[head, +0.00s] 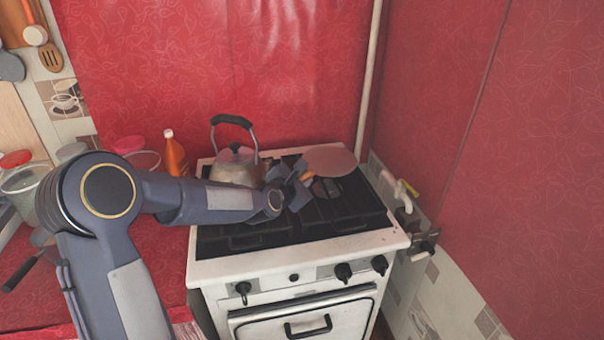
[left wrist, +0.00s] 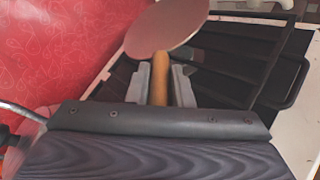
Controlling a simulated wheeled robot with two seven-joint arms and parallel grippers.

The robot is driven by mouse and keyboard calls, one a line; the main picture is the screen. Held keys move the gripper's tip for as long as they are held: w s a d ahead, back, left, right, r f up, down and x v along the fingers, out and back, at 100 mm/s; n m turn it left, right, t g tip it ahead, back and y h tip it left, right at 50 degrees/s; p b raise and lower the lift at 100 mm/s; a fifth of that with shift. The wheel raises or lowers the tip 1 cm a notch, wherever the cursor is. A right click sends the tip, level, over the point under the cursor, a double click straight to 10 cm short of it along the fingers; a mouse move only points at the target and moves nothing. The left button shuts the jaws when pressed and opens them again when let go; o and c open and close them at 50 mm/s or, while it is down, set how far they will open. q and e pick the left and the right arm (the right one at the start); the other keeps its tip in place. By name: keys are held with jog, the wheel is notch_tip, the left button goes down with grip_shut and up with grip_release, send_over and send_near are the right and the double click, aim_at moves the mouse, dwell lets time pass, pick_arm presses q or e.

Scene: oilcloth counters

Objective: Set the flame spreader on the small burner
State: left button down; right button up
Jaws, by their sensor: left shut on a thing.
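The flame spreader (head: 330,159) is a flat, round, pinkish-brown disc with a wooden handle. My left gripper (head: 298,182) is shut on its handle. In the left wrist view the disc (left wrist: 167,28) stands out beyond the fingers, and the handle (left wrist: 160,80) lies between the two jaws of the gripper (left wrist: 160,84). The disc is over the back right part of the stove top (head: 350,207), apparently raised above the grate. A dark round burner (head: 326,187) shows just below the disc. Which burner is the small one I cannot tell. My right gripper is not in view.
A kettle (head: 235,165) with a raised black handle stands at the stove's back left, close to my left gripper. An orange bottle (head: 175,155) and jars stand left of it. A yellow-handled tap on a pipe (head: 405,188) is right of the stove. The front grate is clear.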

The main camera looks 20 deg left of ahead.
pick_arm(q)
jog(key=shift+f+b, duration=0.95)
jog(key=shift+f, duration=1.7)
jog(key=shift+f+b, duration=0.55)
jog(key=shift+b, duration=0.2)
jog(key=c, duration=1.3)
grip_release()
jog(key=shift+o, duration=0.5)
jog(key=shift+f, duration=0.1)
